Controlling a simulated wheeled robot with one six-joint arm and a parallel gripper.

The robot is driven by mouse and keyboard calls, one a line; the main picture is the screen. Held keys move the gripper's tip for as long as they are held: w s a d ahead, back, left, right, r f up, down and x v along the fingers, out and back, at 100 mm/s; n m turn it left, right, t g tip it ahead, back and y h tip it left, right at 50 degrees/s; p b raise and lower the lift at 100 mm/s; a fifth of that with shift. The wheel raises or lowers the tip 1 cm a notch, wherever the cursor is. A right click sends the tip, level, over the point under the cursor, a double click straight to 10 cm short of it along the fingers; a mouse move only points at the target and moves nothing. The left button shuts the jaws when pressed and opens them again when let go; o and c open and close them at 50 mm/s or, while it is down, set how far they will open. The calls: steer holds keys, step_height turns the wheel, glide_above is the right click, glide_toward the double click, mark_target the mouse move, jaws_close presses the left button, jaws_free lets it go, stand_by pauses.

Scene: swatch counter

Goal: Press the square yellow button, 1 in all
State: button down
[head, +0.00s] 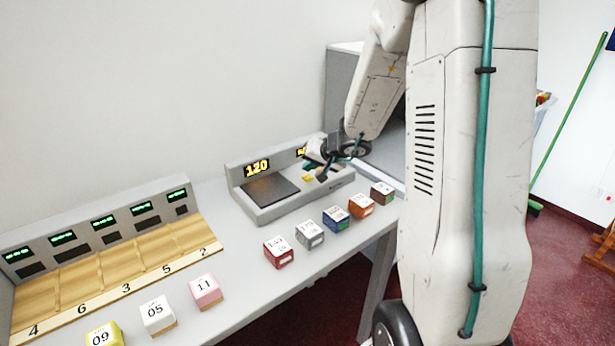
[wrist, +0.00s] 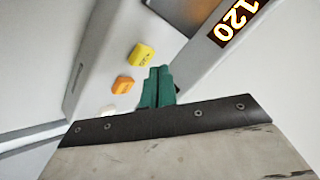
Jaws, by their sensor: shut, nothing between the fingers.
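The yellow button (wrist: 142,55), a squarish raised key with a dark marking, is on the grey panel of the scale-like device in the wrist view. It also shows as a small yellow patch in the head view (head: 308,178). My gripper (wrist: 160,70) has its green fingers together and empty; their tips appear just beside the yellow button's lower right in the wrist view. I cannot tell whether they touch it.
An orange button (wrist: 123,85) and a partly hidden whitish one (wrist: 108,111) are beside the yellow one. The device has a dark plate (head: 270,188) and a lit "120" display (head: 257,167). Several numbered cubes, one red (head: 278,252), line the counter's front.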

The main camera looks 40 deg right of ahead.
mark_target(310, 178)
steer(key=shift+f, duration=0.1)
stand_by(0.7)
steer(key=shift+f, duration=0.35)
steer(key=shift+f, duration=0.5)
stand_by(0.7)
steer(key=shift+r, duration=0.95)
steer(key=shift+r, duration=0.1)
steer(key=shift+r, duration=2.4)
